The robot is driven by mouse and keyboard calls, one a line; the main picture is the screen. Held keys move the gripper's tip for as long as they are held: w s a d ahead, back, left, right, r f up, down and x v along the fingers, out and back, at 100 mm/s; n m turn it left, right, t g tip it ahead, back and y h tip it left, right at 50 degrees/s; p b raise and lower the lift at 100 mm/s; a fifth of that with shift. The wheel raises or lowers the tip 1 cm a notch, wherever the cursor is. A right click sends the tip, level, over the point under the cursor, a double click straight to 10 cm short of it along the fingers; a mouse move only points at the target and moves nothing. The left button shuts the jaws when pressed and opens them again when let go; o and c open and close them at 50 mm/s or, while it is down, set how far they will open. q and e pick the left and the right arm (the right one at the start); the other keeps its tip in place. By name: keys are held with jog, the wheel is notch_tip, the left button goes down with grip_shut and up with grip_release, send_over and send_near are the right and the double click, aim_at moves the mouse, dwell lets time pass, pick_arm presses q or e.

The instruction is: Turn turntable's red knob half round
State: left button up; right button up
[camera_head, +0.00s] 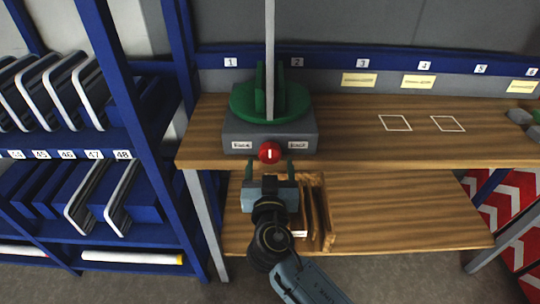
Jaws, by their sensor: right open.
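The turntable has a grey base (308,137) with a green round top (240,101) and stands at the left front of the wooden workbench. Its red knob (269,153) sits low on the front face, between two white labels, with a white mark that looks upright. My right gripper (270,168) is just in front of and below the knob. Its two fingers are spread and point at the knob, one to each side, and it is empty. I cannot tell whether the fingers reach the knob. My left gripper is not in view.
A blue rack (150,120) with several plates stands left of the bench. A wooden holder (329,230) is on the lower shelf (400,215), partly behind my arm. Two white outlined squares mark the bench top (350,135). Grey and green pieces lie at the far right.

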aim_at(270, 156)
jog(key=shift+w, duration=1.9)
jog(key=c, duration=1)
jog(key=shift+o, duration=0.2)
